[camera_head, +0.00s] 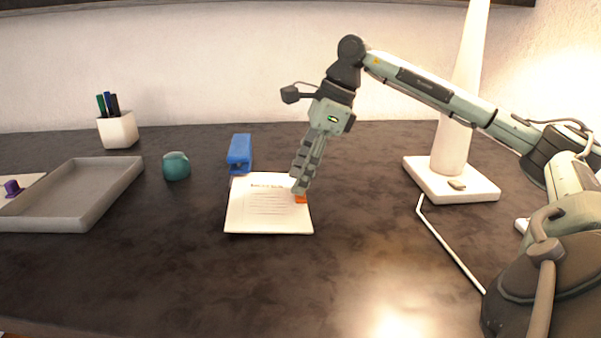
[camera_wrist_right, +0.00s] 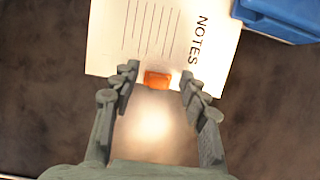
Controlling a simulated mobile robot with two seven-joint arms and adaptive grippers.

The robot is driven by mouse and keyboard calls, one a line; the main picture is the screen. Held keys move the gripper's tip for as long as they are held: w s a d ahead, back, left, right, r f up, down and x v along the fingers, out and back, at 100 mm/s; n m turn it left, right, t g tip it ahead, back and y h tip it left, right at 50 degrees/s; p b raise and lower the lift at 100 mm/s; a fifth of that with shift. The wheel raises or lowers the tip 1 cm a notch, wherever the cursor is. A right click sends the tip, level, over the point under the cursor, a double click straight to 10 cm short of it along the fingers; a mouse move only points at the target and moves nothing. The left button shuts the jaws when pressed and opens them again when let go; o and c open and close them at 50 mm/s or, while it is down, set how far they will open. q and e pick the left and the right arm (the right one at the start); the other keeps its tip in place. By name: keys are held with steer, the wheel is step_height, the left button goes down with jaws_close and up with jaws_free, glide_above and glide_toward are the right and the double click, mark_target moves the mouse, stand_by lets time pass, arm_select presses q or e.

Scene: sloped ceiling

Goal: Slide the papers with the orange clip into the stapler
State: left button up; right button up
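The papers (camera_head: 265,215) lie flat on the dark desk with their printed heading toward the back. The orange clip (camera_head: 301,199) is on their right edge; it also shows in the right wrist view (camera_wrist_right: 158,79). The blue stapler (camera_head: 239,153) stands just behind the papers' back left corner, and part of it shows at the top right of the wrist view (camera_wrist_right: 283,18). My right gripper (camera_head: 301,188) points down at the clip. In the wrist view its fingers (camera_wrist_right: 158,76) are apart, one on each side of the clip, with gaps. My left gripper is not in view.
A teal rounded object (camera_head: 176,166) and a grey tray (camera_head: 108,192) are at the left. A white pen cup (camera_head: 118,130) stands behind them. A white lamp base (camera_head: 450,182) is at the right. The desk in front of the papers is clear.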

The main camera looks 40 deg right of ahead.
steer(key=v, duration=1.2)
stand_by(0.6)
